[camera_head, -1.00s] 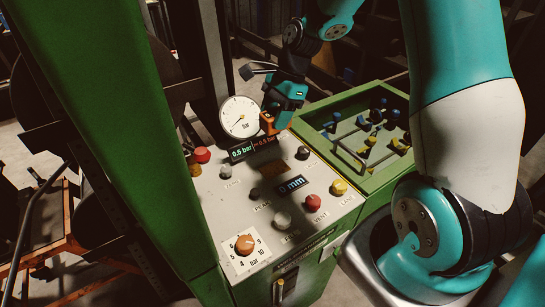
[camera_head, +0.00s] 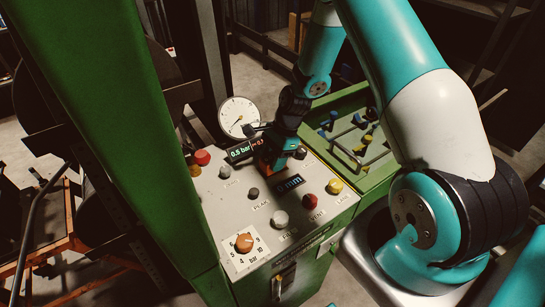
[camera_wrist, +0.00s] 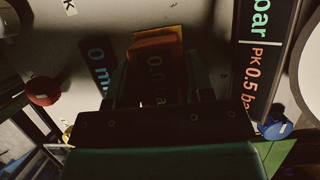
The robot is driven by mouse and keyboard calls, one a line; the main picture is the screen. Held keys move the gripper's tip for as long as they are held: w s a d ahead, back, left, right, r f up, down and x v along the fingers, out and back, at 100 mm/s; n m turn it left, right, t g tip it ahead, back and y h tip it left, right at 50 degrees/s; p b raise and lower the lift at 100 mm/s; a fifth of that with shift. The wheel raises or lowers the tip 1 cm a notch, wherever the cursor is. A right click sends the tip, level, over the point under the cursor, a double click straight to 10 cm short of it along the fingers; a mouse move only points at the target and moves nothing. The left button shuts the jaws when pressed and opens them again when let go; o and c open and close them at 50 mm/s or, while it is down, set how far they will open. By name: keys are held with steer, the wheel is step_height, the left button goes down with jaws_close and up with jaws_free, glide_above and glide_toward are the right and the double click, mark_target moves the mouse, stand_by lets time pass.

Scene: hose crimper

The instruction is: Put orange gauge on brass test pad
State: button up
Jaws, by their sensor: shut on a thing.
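The orange gauge (camera_head: 266,166) is in my gripper (camera_head: 272,163), low over the grey control panel. In the wrist view the gauge (camera_wrist: 154,46) has an orange end and a dark display reading about 0.0 bar. My gripper (camera_wrist: 158,80) is shut on it, one finger on each side. A brass-yellow plate edge (camera_wrist: 172,33) shows just beyond the gauge's orange end and looks like the brass test pad. The gauge covers most of it. I cannot tell whether they touch. In the head view the gripper hides the pad.
A round white dial (camera_head: 238,117) and a bar display (camera_head: 240,151) stand beside the gripper. The panel (camera_head: 235,210) carries several knobs and buttons, including a red button (camera_head: 310,201) and an orange knob (camera_head: 244,243). A green tray (camera_head: 377,178) with fittings lies right.

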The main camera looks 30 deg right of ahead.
steer(key=shift+f, duration=0.15)
steer(key=o, duration=1.1)
steer(key=shift+r, duration=0.2)
